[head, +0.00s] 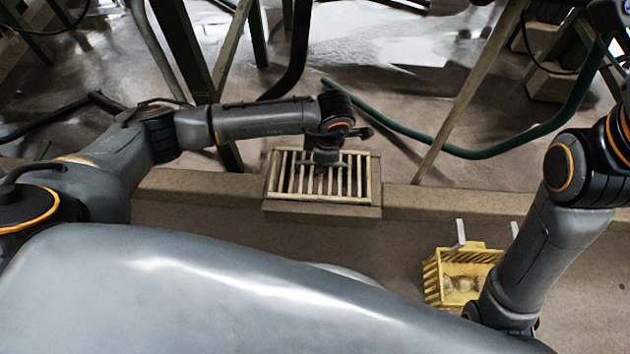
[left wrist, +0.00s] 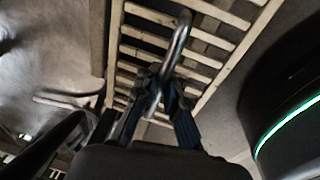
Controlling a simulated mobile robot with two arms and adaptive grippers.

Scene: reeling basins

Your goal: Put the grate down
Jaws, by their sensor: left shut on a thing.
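The pale slatted grate (head: 359,178) is level over a square concrete surround (head: 322,211) in the low kerb, near the middle of the head view. I cannot tell whether it touches the surround. My left gripper (head: 325,165) is above the grate's middle. In the left wrist view the left gripper (left wrist: 162,92) is shut on the grate's curved metal handle (left wrist: 182,40), with the slats (left wrist: 205,38) behind it.
A yellow slatted basket (head: 432,283) with pale contents stands on the floor at lower right, beside my right forearm. A green hose (head: 490,153) and slanted table legs (head: 470,95) lie beyond the kerb (head: 455,204). The brown floor between grate and basket is clear.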

